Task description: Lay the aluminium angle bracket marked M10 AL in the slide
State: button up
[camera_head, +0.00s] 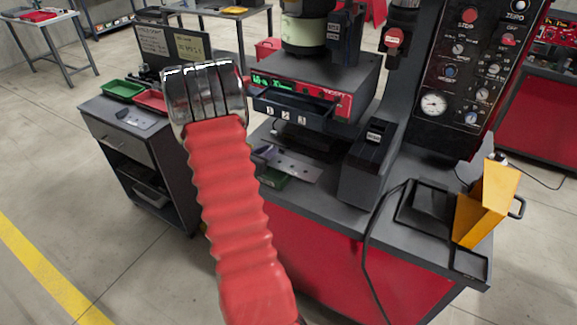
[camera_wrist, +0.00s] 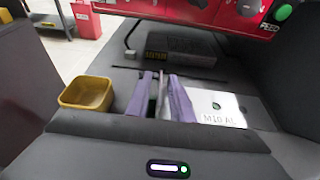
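The aluminium bracket (camera_wrist: 217,108) shows in the wrist view as a pale plate with a dark hole and the mark M10 AL. My gripper's two purple-grey fingers (camera_wrist: 160,88) stand close together just left of it. A thin strip shows between them; I cannot tell whether it belongs to the bracket or whether they grip it. In the head view my gripper (camera_head: 206,92) is up in front of the bench, over its left side, and its finger gap is unclear. A dark drawer-like tray marked 1, 2, 3 (camera_head: 290,110) juts from the machine; I cannot tell whether it is the slide.
A yellow bin (camera_wrist: 87,94) stands left of the fingers. A side cabinet (camera_head: 135,150) carries green and red trays.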

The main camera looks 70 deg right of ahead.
grip_shut()
jog(key=shift+r, duration=0.15)
dwell(0.4)
notch_tip(320, 180, up, 10)
jog(key=shift+f, duration=0.1)
dwell(0.4)
dwell(0.5)
